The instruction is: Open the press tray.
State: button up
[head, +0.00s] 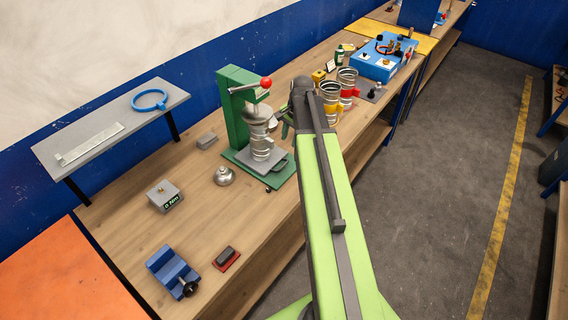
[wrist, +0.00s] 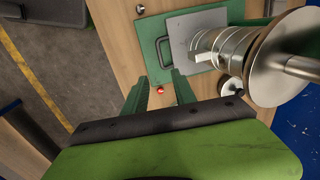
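The green press (head: 236,105) stands on the bench with a red-knobbed lever. Its grey tray (head: 276,157) lies over the green base plate, under the ribbed metal duct piece (head: 260,142). In the wrist view the grey tray (wrist: 184,48) carries the ribbed duct (wrist: 232,45), and a dark green loop handle (wrist: 163,50) stands at its near edge. My gripper (wrist: 160,88) is open and empty, its two green fingers apart, pointing towards the handle with a visible gap. In the head view my arm partly hides the gripper (head: 287,125), beside the press.
A small red ball (wrist: 161,90) shows between my fingers; I cannot tell its height. A metal dome (head: 224,176), a gauge box (head: 164,196) and a blue vise (head: 172,271) lie left of the press. Two ringed cans (head: 346,85) stand behind. The grey floor (head: 440,190) is clear.

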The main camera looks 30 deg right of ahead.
aim_at(283, 165)
jog(key=w+f+b, duration=0.1)
jog(key=f+b, duration=0.9)
jog(key=w+a+f+b, duration=0.1)
jog(key=f+b, duration=0.3)
jog(key=f, duration=0.2)
jog(key=shift+w+b, duration=0.35)
jog(key=shift+b, duration=0.05)
jog(key=shift+r, duration=0.2)
grip_shut()
jog(key=shift+a, duration=0.1)
